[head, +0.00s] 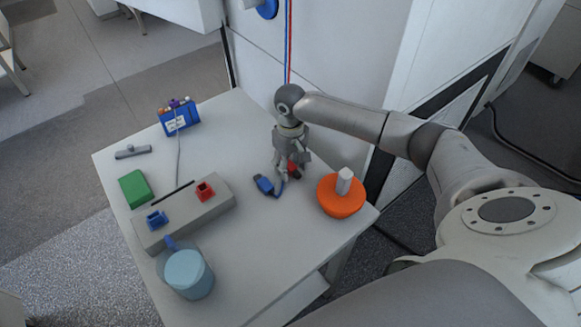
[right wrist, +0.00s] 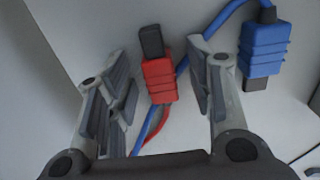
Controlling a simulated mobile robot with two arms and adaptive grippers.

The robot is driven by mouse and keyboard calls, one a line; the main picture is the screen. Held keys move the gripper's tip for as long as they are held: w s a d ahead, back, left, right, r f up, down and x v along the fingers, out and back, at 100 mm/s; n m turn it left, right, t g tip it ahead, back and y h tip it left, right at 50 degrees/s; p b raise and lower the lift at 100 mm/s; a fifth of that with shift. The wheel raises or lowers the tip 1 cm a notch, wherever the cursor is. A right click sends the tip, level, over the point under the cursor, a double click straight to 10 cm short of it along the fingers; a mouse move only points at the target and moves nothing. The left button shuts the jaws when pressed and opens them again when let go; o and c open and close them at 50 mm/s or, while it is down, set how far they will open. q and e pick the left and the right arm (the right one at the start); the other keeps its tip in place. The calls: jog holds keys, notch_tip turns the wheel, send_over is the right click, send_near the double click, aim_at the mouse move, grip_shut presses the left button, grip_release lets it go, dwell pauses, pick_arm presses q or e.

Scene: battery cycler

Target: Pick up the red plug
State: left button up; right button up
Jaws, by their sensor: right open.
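The red plug (right wrist: 160,80) with a dark grey end lies on the white table, its red cable trailing from it. In the head view only a bit of the red plug (head: 292,168) shows behind my right gripper (head: 290,172). In the right wrist view my right gripper (right wrist: 165,85) is open, with the red plug between its two fingers and not gripped. The blue plug (head: 264,185) lies just left of the gripper in the head view; in the right wrist view the blue plug (right wrist: 265,48) is outside the right finger. My left gripper is not in view.
An orange bowl-like object (head: 340,204) with a white block stands close to the right gripper. A grey box (head: 190,222) with red and blue sockets, a light blue cup (head: 188,274), a green block (head: 135,188) and a blue box (head: 180,120) stand on the table's left.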

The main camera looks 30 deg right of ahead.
grip_shut()
jog(key=shift+r, duration=0.1)
jog(key=shift+r, duration=0.55)
jog(key=s+a+r+b, duration=0.1)
jog(key=s+a+r, duration=0.5)
jog(key=s+r, duration=0.5)
jog(key=shift+s+a+r, duration=0.4)
jog(key=shift+s, duration=0.2)
